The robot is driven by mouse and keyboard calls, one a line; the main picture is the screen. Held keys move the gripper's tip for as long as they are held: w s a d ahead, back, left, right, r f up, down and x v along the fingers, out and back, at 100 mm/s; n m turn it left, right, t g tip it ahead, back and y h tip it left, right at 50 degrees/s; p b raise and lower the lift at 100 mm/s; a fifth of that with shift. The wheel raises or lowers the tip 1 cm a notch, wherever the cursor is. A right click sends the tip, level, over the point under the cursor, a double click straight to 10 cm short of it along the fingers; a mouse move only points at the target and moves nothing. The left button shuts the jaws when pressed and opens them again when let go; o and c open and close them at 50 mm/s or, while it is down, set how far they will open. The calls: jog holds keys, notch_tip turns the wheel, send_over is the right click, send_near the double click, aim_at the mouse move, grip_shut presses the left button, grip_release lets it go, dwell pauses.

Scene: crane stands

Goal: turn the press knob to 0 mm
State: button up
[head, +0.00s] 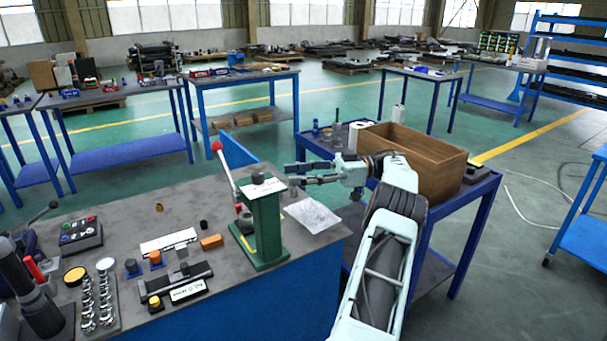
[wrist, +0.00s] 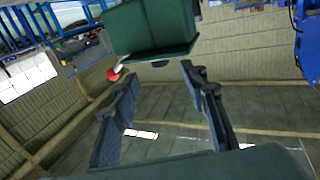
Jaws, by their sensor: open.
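The green press (head: 265,228) stands upright on the grey workbench, with a lever ending in a red ball (head: 217,146) on its left. A small dark grey part (head: 258,178) shows on its top; I cannot tell whether it is the knob, and no scale can be read. My gripper (head: 288,175) is open and empty, just right of the press's upper end. In the wrist view, the press's green body (wrist: 152,25) lies beyond my open gripper (wrist: 160,74), apart from the fingers. A small dark round part (wrist: 160,64) shows at its edge between the fingertips.
A clear plastic bag (head: 312,215) lies right of the press. A black slide fixture (head: 180,284), an orange block (head: 211,241) and a tray of shiny parts (head: 98,300) lie to the left. A wooden box (head: 425,160) stands on the blue cart behind my arm.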

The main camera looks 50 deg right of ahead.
jog(key=shift+v, duration=0.85)
